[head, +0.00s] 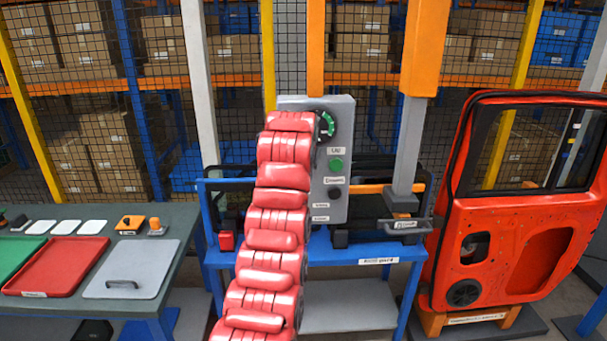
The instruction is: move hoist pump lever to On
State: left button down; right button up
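A grey control box (341,108) stands upright at the blue bench in the middle of the head view. Its upper part carries a dark dial with a green arc (329,123), partly hidden. Below it are a green round button (336,165) and a dark round control (334,192), with small white labels between them, too small to read surely. A red segmented arm shape rises from the bottom edge and hides the box's left side. I cannot pick out the hoist pump lever or its setting. Neither of my grippers shows.
The blue bench (346,252) holds the box and a grey handled part (405,226) under an orange and grey post (408,140). An orange car door (520,215) stands right. A dark table (167,222) with red tray (57,266) and grey plate (132,268) stands left.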

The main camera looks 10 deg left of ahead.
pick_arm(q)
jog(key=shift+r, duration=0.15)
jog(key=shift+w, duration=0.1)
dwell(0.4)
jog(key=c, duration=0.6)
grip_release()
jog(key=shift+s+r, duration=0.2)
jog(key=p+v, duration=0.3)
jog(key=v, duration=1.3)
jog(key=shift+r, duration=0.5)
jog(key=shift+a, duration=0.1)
